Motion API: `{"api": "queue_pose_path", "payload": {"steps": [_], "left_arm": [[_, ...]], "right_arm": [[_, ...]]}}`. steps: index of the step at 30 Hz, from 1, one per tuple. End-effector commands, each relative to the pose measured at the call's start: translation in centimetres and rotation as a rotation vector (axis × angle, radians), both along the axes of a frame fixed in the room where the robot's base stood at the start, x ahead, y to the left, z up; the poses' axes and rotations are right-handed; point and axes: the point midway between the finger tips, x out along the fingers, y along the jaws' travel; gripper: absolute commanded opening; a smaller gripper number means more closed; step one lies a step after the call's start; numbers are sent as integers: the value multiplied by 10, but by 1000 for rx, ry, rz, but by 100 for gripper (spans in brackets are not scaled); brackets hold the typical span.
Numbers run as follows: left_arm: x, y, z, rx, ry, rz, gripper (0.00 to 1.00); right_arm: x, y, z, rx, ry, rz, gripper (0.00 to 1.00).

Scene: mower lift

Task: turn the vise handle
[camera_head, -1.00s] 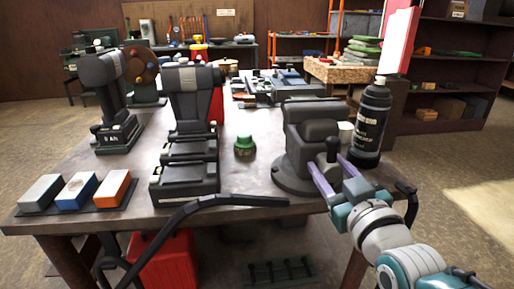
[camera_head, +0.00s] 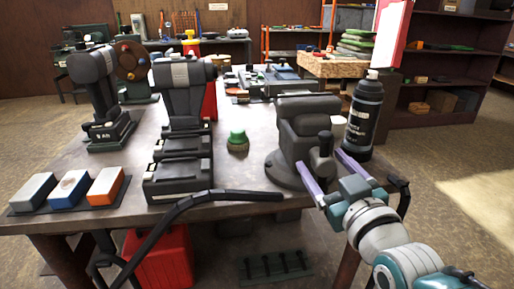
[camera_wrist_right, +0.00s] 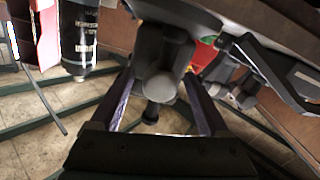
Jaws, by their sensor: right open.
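The grey vise (camera_head: 303,118) stands on its round base near the right front of the workbench. Its dark handle (camera_head: 326,146), with a rounded knob on top, stands upright on the near side. My right gripper (camera_head: 319,162) is open, its two purple fingers reaching toward the vise, one on each side of the handle. In the right wrist view the handle (camera_wrist_right: 160,78) appears between the spread fingers, with a gap on both sides. Whether the fingertips reach past it is hard to tell. My left gripper is not in view.
A black spray can (camera_head: 364,118) stands right of the vise, close to the right finger. A green-topped brush (camera_head: 238,141) and black chargers (camera_head: 180,178) are to the left. A black bent bar (camera_head: 215,196) crosses the bench's front edge (camera_head: 130,216).

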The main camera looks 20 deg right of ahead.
Motion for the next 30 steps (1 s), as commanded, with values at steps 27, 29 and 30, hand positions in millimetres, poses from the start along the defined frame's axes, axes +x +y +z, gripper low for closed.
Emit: {"api": "queue_pose_path", "payload": {"steps": [27, 29, 30], "left_arm": [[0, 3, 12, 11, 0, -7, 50], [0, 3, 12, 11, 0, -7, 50], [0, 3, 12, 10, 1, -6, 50]], "right_arm": [[-87, 18, 1, 0, -1, 0, 79], [-87, 18, 1, 0, -1, 0, 79], [-87, 18, 1, 0, -1, 0, 79]]}}
